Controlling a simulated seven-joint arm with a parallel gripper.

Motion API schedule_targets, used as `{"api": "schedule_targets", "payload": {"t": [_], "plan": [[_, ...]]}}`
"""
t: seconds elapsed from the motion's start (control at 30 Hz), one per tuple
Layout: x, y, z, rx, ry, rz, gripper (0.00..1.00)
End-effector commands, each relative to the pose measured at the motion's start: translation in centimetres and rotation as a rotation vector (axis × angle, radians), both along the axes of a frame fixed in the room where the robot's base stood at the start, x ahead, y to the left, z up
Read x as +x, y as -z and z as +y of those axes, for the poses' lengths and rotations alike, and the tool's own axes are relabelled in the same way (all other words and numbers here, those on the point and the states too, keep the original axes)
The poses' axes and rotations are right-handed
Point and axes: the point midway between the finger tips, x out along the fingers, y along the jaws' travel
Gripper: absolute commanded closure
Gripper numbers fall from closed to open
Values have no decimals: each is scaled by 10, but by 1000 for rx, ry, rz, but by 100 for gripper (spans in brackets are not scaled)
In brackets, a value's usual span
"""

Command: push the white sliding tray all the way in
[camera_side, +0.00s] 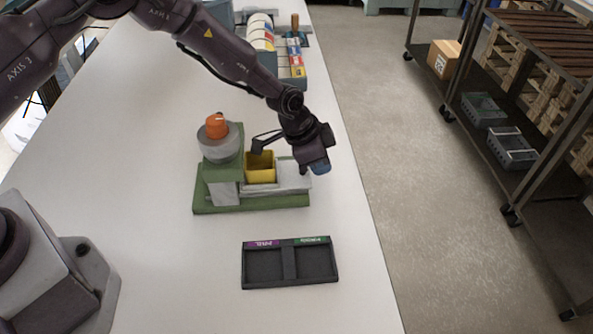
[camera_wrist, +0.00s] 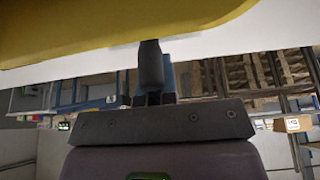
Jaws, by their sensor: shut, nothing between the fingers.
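The white sliding tray (camera_side: 290,179) sticks out to the right from the green-based machine (camera_side: 250,203) in the side view. A yellow bin (camera_side: 261,168) stands on the tray close to the machine's grey and green column. My gripper (camera_side: 318,170) is at the tray's right, outer end, pointing down, and its fingers are shut with nothing between them. Whether the fingertips touch the tray end cannot be told. In the wrist view the shut fingers (camera_wrist: 153,70) reach toward a large yellow surface at the top, and the tray is not clearly seen.
An orange knob (camera_side: 216,126) tops the machine's grey round part. A black two-compartment tray (camera_side: 289,264) with purple and green labels lies in front. Stacked containers (camera_side: 275,45) stand behind. The table's right edge is close to my gripper. The table left of the machine is clear.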

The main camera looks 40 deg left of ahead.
Motion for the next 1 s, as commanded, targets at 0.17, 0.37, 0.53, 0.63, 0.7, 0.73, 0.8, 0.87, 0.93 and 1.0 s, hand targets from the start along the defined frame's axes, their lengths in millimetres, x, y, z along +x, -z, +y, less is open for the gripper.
{"api": "schedule_targets", "payload": {"t": [0.17, 0.37, 0.53, 0.63, 0.7, 0.73, 0.8, 0.87, 0.93, 1.0], "plan": [[0, 0, 0, 0, 0, 0, 100], [-1, 0, 1, 0, -1, 0, 100], [-5, 0, 6, 1, -1, 0, 100], [-7, 0, 9, 1, -1, 0, 100], [-8, 1, 9, 0, -1, 1, 100], [-8, 1, 9, 1, -1, 2, 100], [-8, 1, 9, 1, -1, 2, 100], [-8, 1, 9, 1, -2, 2, 100], [-8, 1, 9, 2, -2, 3, 100], [-8, 1, 9, 2, -2, 3, 100]]}}
